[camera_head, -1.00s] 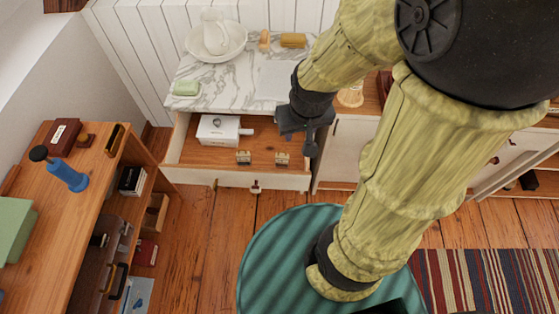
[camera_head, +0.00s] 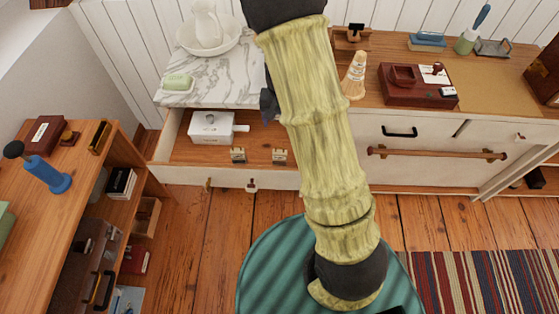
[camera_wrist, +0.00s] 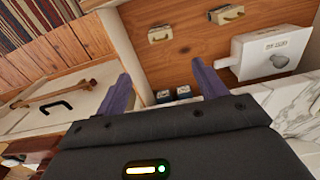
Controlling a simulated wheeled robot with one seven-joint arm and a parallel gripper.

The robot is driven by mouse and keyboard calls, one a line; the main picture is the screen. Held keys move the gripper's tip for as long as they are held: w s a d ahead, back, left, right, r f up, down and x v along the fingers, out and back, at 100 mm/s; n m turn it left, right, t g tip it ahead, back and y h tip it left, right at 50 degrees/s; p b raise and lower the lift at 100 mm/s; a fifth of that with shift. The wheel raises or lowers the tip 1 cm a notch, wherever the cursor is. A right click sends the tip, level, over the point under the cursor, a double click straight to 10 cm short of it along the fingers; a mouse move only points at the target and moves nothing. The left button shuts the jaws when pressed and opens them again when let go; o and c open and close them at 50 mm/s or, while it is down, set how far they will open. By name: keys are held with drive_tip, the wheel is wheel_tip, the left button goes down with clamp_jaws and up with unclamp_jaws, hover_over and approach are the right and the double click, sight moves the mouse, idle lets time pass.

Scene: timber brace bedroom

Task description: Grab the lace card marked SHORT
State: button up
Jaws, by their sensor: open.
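The open drawer (camera_head: 225,176) holds two small beige card-like pieces, a left one (camera_head: 238,155) and a right one (camera_head: 279,157). They also show in the wrist view, one (camera_wrist: 160,34) near the top middle and one (camera_wrist: 227,14) farther right. Two small dark pieces with pale labels (camera_wrist: 163,96) (camera_wrist: 184,92) lie at the drawer's edge, between my fingers in the picture. I cannot read SHORT on any piece. My gripper (camera_wrist: 161,70) is open and empty above the drawer. In the head view my arm mostly hides it.
A white box (camera_head: 212,127) with a handle sits in the drawer's left part; in the wrist view (camera_wrist: 270,53) it is right of my fingers. A marble top (camera_head: 225,85) with a bowl and jug is behind the drawer. A wooden bench (camera_head: 50,215) stands left.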

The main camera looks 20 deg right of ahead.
sight(280, 152)
drive_tip(key=shift+f, duration=0.1)
wheel_tip(280, 152, down, 12)
drive_tip(key=shift+r, duration=0.1)
idle(0.6)
drive_tip(key=shift+s, duration=0.1)
drive_tip(key=f, duration=0.4)
drive_tip(key=shift+s+a+f, duration=0.25)
drive_tip(key=shift+s+a, duration=0.1)
drive_tip(key=shift+f, duration=0.45)
drive_tip(key=shift+c, duration=0.4)
